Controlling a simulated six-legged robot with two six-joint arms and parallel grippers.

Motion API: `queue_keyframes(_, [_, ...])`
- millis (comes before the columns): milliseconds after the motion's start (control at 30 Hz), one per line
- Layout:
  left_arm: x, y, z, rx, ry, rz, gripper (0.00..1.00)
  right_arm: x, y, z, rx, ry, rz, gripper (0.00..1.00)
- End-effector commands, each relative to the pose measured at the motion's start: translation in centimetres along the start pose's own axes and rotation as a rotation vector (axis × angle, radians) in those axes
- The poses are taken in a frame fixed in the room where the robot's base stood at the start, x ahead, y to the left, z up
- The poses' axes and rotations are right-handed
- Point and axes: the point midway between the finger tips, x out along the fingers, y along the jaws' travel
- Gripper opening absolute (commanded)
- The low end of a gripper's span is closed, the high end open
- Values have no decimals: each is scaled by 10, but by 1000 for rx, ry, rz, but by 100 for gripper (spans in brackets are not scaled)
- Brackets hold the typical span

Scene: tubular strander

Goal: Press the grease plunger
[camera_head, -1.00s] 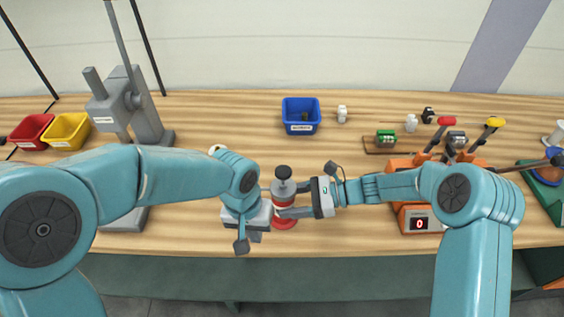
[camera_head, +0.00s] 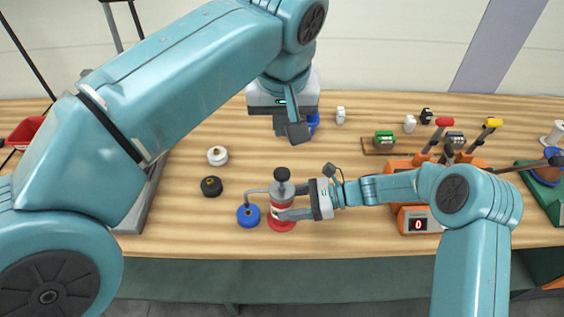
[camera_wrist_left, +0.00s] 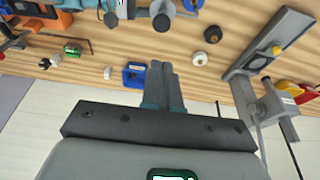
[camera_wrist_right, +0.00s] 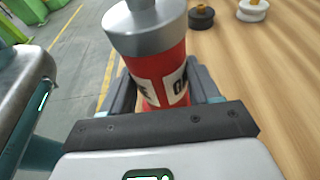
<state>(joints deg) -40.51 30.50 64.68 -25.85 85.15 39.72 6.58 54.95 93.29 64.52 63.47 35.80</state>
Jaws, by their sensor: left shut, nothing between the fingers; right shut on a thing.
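The grease dispenser (camera_head: 282,204) stands upright near the table's front edge, a red and grey cylinder on a red base with a black plunger knob (camera_head: 282,174) on top. Its spout reaches left over a blue round pot (camera_head: 248,215). My right gripper (camera_head: 311,200) is shut on the dispenser's body from the right. The right wrist view shows the red body (camera_wrist_right: 166,75) between its fingers. My left gripper (camera_head: 297,133) is raised behind and above the dispenser, shut and empty, its fingers pointing down. Its closed fingers (camera_wrist_left: 165,75) also show in the left wrist view.
A white round pot (camera_head: 217,156) and a black one (camera_head: 211,186) stand left of the dispenser. A blue bin (camera_head: 313,122) is partly hidden behind my left gripper. An orange machine (camera_head: 412,220) with levers stands right. The table between is clear.

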Motion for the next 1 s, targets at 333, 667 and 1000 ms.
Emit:
queue_keyframes(333, [52, -1, 1, 1, -4, -3, 0, 0, -1, 0, 0, 0, -3, 27])
queue_keyframes(667, [116, -1, 5, 1, -3, -2, 0, 0, -1, 1, -1, 0, -4, 27])
queue_keyframes(1000, [139, 0, 11, 0, -1, 1, 0, -1, -1, 1, -1, -1, -3, 27])
